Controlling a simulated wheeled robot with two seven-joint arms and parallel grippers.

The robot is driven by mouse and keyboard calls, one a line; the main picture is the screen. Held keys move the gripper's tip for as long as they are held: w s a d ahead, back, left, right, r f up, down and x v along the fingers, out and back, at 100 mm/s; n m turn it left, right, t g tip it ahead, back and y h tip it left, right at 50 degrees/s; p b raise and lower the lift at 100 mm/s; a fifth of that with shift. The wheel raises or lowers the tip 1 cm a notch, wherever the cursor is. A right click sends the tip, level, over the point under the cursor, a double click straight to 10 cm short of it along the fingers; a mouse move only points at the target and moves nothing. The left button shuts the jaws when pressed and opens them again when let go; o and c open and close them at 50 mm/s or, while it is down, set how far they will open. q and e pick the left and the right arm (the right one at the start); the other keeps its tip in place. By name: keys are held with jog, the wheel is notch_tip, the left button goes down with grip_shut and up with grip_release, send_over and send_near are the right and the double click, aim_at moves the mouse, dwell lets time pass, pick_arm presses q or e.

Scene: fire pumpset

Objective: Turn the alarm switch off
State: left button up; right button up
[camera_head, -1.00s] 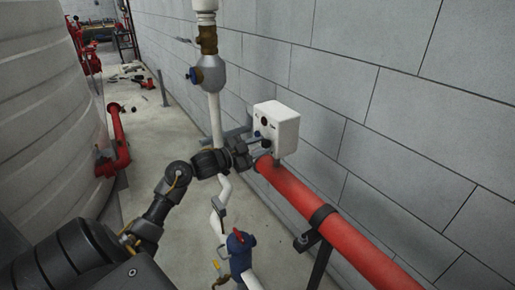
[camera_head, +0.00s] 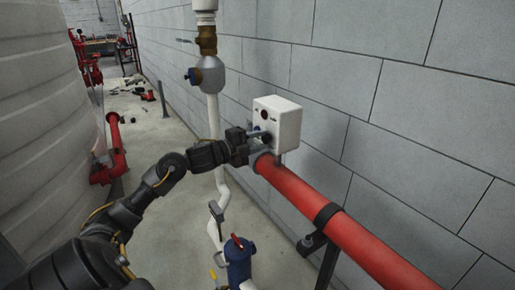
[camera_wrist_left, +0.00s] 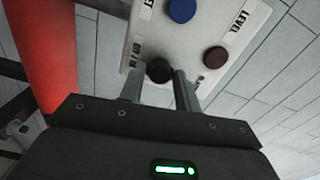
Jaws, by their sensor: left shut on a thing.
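A white control box (camera_head: 285,125) stands by the grey wall above the end of a red pipe. In the left wrist view its panel (camera_wrist_left: 200,35) carries a blue button (camera_wrist_left: 182,10), a dark red button (camera_wrist_left: 215,57) and a round black knob (camera_wrist_left: 159,70). A small printed label sits beside the knob, hard to read. My left gripper (camera_head: 262,136) reaches the box's front face from the left. In the left wrist view its two fingers (camera_wrist_left: 160,85) stand on either side of the black knob and are shut on it. My right gripper is not in view.
The red pipe (camera_head: 340,225) runs from below the box to the lower right on a black bracket. A white vertical pipe (camera_head: 214,125) with a valve stands left of the box. A large pale ribbed tank (camera_head: 45,130) fills the left side.

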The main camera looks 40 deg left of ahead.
pick_arm(q)
jog(key=shift+a+r+m+b, duration=0.2)
jog(key=shift+r+m+b, duration=0.1)
jog(key=shift+m+b, duration=0.45)
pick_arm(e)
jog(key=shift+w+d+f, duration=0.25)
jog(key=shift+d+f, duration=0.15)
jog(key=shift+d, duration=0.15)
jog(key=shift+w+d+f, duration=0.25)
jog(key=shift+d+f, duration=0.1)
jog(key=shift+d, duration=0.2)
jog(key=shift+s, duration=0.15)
pick_arm(q)
jog(key=o, duration=1)
jog(key=shift+f, duration=0.1)
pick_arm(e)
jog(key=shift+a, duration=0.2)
pick_arm(q)
jog(key=shift+f, duration=0.1)
